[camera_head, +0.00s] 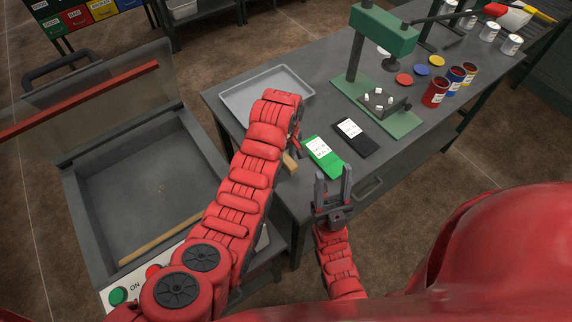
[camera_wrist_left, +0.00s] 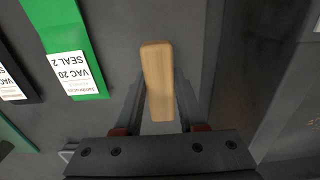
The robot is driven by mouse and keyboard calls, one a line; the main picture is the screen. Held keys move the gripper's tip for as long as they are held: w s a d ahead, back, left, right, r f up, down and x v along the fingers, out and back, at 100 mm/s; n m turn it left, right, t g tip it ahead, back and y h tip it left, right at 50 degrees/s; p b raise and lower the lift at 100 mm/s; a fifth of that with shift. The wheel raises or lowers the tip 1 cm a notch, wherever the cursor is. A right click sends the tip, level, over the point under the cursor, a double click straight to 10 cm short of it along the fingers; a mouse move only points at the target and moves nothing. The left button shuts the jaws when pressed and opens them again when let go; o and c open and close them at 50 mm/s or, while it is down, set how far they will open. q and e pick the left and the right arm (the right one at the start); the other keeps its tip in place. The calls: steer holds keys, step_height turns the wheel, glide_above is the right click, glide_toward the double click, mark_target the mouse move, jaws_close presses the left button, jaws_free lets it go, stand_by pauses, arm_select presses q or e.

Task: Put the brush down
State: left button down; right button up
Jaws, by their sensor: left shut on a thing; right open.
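The brush shows as a pale wooden block in the left wrist view (camera_wrist_left: 157,75), between the two dark fingers of my left gripper (camera_wrist_left: 158,102), which is shut on it. In the head view only a small wooden part of the brush (camera_head: 290,163) shows beside my left arm, over the near edge of the grey table. The arm hides most of my left gripper there. I cannot tell whether the brush touches the tabletop. Its bristles are not visible. My right gripper (camera_head: 333,188) is open and empty, in front of the table's near edge.
A green pouch (camera_head: 323,155) and a black pouch (camera_head: 355,137) lie right of the brush. A grey tray (camera_head: 267,93) lies behind. A green press (camera_head: 383,35) and several paint cans stand further right. An open sealing machine (camera_head: 140,190) stands left.

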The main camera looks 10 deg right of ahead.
mark_target(286, 165)
arm_select(q)
step_height(286, 165, down, 3)
steer(key=shift+r+p, duration=0.2)
steer(key=shift+p, duration=0.7)
steer(key=shift+f, duration=0.2)
steer(key=shift+f, duration=0.1)
steer(key=shift+f, duration=0.2)
steer(key=shift+c, duration=2.4)
jaws_free()
steer(key=shift+r, duration=0.15)
